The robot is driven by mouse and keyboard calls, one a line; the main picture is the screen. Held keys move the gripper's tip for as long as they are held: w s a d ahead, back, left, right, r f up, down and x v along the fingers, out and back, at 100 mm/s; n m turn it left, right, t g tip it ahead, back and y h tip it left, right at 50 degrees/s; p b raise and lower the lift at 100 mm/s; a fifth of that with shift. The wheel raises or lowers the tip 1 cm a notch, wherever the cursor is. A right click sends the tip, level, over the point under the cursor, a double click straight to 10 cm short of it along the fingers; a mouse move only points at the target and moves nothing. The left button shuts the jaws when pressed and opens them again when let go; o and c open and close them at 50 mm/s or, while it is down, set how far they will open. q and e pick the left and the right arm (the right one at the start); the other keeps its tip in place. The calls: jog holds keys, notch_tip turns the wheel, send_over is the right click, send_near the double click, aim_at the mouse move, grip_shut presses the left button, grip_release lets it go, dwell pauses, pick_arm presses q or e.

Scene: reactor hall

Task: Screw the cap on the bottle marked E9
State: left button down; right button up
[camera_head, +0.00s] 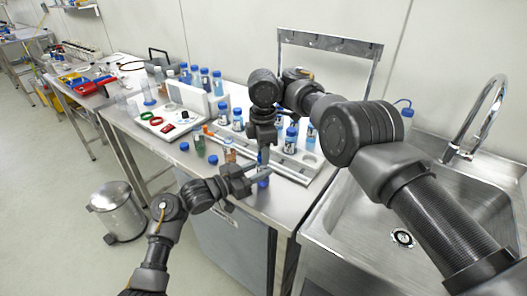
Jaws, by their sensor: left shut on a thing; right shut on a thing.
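My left gripper (256,172) is shut around a small bottle with blue liquid (263,181), above the front edge of the steel table. My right gripper (263,155) comes down from above, directly over this bottle, and is shut. A bit of blue, which looks like the cap, shows between its fingers at the bottle's top. The bottle's mouth and the thread are mostly hidden by the fingers. The E9 mark is too small to read. I cannot tell how tightly cap and bottle sit together.
A metal rack (285,165) with several blue-capped bottles stands behind and right of my grippers. An open-looking bottle (230,153) stands to the left, near loose blue caps (184,146). A white tray (160,122) lies further left. The sink (402,238) is at right.

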jog(key=m, duration=0.7)
jog(key=shift+m, duration=0.4)
jog(key=m, duration=0.4)
jog(key=shift+m, duration=0.3)
jog(key=m, duration=0.5)
jog(key=o, duration=1.1)
jog(key=shift+r, duration=0.1)
jog(key=shift+r, duration=2.15)
jog(key=shift+c, duration=0.4)
